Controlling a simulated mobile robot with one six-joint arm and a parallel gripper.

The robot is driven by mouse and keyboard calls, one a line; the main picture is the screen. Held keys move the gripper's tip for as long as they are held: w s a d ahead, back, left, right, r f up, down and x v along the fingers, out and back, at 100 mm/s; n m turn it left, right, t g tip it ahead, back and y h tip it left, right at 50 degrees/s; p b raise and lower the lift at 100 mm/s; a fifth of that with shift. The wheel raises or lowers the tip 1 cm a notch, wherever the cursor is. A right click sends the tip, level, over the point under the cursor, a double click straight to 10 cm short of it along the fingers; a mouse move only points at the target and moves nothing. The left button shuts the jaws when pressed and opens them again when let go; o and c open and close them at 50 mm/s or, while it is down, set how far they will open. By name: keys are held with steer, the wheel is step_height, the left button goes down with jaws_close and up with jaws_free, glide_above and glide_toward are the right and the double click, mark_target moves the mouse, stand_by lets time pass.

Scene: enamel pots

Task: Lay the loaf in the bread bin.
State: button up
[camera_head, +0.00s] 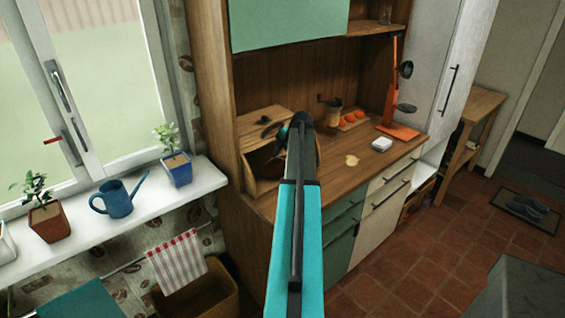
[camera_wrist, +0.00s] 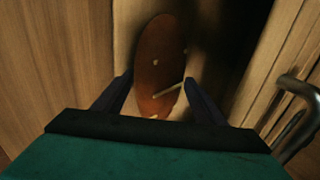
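The loaf (camera_wrist: 160,50) is a long brown oval with pale marks, seen from above in the wrist view. It lies over a wooden surface between wooden walls. My gripper (camera_wrist: 158,76) has its two dark fingers on either side of the loaf's near end, with a narrow gap showing on the left; it looks open. The bread bin (camera_head: 253,128) is a wooden box with a dark open front, at the left end of the counter in the head view. My arm reaches to it and hides its right part.
A curved metal handle (camera_wrist: 297,90) is close on the right in the wrist view. A window sill with plants is left.

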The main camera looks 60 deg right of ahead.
steer(key=shift+r, duration=0.1)
steer(key=b+v, duration=0.2)
steer(key=v, duration=1)
steer(key=shift+w, duration=0.1)
stand_by(0.8)
